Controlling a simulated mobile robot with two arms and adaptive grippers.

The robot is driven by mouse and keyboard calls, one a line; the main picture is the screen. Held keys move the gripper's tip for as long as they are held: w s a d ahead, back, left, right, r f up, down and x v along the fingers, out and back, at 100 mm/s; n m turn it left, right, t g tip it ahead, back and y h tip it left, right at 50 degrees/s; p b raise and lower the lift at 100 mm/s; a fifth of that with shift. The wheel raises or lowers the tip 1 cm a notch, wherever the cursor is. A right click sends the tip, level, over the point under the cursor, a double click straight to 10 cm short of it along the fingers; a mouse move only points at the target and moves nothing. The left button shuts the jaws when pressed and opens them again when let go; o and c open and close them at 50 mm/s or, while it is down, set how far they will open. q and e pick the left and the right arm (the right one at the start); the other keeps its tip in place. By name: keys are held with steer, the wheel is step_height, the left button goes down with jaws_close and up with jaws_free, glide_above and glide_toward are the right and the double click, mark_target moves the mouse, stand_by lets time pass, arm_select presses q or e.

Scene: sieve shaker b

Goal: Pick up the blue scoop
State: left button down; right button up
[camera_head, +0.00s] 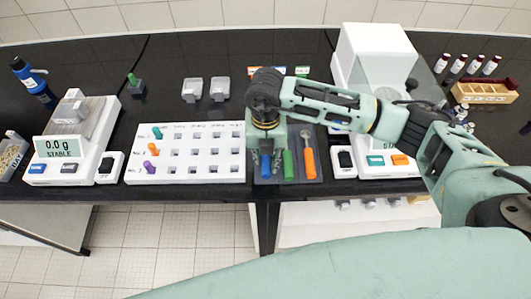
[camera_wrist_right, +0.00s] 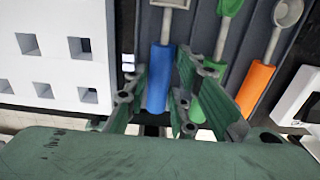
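The blue scoop (camera_head: 265,166) lies in a dark tray (camera_head: 318,165) at the middle of the bench, left of a green scoop (camera_head: 288,164) and an orange scoop (camera_head: 309,160). My right gripper (camera_head: 266,148) is over the tray at the blue scoop and hides its upper part in the head view. In the right wrist view, the blue handle (camera_wrist_right: 159,78) lies between the open fingers, with small gaps on both sides. The right finger partly covers the green scoop. My left gripper is not in view.
A white block with square holes (camera_head: 200,168) stands close left of the tray. A white balance (camera_head: 370,70) stands to the right, under my right forearm. Another balance (camera_head: 88,130) is at the far left. The bench's front edge is just before the tray.

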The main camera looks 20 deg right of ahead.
steer(key=c, duration=0.5)
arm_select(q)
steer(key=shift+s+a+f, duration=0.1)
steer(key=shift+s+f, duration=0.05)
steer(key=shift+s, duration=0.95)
arm_select(e)
jaws_close()
